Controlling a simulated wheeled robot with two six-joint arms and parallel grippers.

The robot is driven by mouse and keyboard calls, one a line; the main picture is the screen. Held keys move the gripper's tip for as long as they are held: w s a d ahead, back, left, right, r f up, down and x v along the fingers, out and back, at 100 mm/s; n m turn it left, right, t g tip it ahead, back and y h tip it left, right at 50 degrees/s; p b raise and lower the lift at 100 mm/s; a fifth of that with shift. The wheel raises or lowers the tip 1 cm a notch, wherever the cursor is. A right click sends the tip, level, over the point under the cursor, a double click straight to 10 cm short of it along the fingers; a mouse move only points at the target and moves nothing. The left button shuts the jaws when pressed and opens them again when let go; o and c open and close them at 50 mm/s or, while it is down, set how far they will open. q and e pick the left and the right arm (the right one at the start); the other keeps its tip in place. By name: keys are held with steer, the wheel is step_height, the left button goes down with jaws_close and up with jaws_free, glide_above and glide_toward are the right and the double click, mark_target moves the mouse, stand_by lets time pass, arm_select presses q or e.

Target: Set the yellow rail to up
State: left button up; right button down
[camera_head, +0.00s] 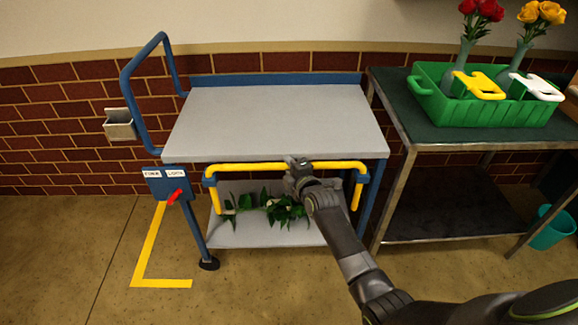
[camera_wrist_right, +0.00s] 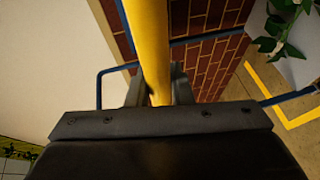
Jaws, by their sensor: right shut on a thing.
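The yellow rail (camera_head: 245,169) runs along the front of the blue and grey cart, a little below the level of its top deck (camera_head: 275,120). Its bent ends come down at the left and right sides. My right gripper (camera_head: 298,168) is shut on the rail, right of its middle. In the right wrist view the yellow rail (camera_wrist_right: 150,45) passes between the two fingers of the right gripper (camera_wrist_right: 158,92). My left gripper is not in view.
A blue panel with a red lever (camera_head: 174,196) sits at the cart's left front leg. Green foliage (camera_head: 268,207) lies on the lower shelf. A dark green table at right carries a green crate (camera_head: 425,95) with flower vases. Yellow tape (camera_head: 150,245) marks the floor.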

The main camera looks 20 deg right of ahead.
arm_select(q)
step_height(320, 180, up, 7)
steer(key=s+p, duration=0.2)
steer(key=p, duration=0.7)
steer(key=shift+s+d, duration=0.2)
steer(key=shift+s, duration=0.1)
arm_select(e)
step_height(320, 180, up, 14)
steer(key=shift+w, duration=0.15)
steer(key=c, duration=1.5)
jaws_free()
steer(key=shift+o, duration=1)
steer(key=shift+f, duration=0.15)
steer(key=shift+s+f, duration=0.1)
steer(key=shift+s, duration=0.15)
